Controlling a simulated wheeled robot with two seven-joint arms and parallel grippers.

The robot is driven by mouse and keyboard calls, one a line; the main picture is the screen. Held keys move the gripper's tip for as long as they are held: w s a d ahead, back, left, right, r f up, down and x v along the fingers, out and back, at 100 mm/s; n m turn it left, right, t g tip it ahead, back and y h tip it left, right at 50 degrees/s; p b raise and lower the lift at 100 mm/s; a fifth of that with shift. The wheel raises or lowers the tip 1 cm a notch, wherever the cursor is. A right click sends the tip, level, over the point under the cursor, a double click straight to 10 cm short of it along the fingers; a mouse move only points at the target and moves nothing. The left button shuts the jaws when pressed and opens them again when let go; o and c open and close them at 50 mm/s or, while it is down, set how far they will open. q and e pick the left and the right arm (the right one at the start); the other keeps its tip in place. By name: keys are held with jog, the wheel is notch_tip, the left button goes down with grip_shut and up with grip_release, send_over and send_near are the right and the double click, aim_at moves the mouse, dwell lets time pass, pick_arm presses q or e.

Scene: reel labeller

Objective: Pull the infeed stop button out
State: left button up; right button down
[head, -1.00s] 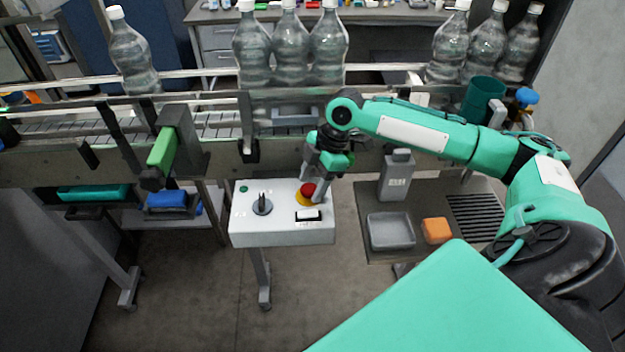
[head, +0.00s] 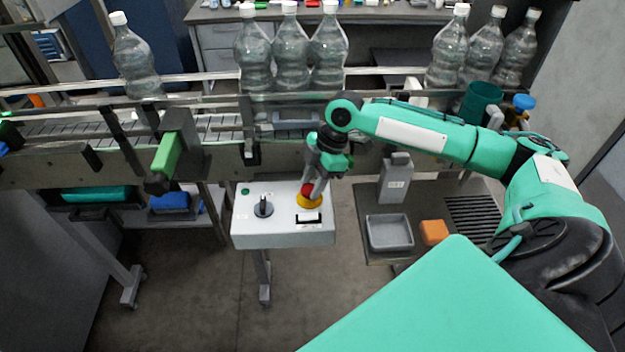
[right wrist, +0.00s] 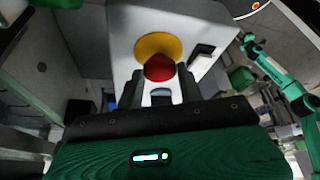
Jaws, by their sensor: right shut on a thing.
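The infeed stop button is a red mushroom head (head: 307,189) on a yellow base (head: 310,201), on top of a light grey control box (head: 270,236). My right gripper (head: 314,188) reaches down to it from above, its fingers shut on the red head. In the right wrist view the red head (right wrist: 159,68) sits between the fingertips (right wrist: 162,88), with the yellow disc (right wrist: 158,47) behind it. Part of the head is hidden by the fingers in the head view. My left gripper is not in view.
The box also carries a black rotary knob (head: 263,206), a green button (head: 245,192) and a black-and-white switch (head: 308,218). Behind it runs a conveyor (head: 60,130) with several bottles. A grey tray (head: 390,232) and an orange block (head: 434,232) lie on a shelf to the right.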

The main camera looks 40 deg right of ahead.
jog(key=c, duration=1)
grip_release()
jog(key=shift+w+r, duration=0.1)
jog(key=shift+r, duration=0.15)
jog(key=shift+c, duration=0.2)
jog(key=shift+o, duration=0.6)
jog(key=shift+d+r, duration=0.15)
jog(key=b+v, duration=0.3)
jog(key=v, duration=1)
jog(key=shift+s+r, duration=0.2)
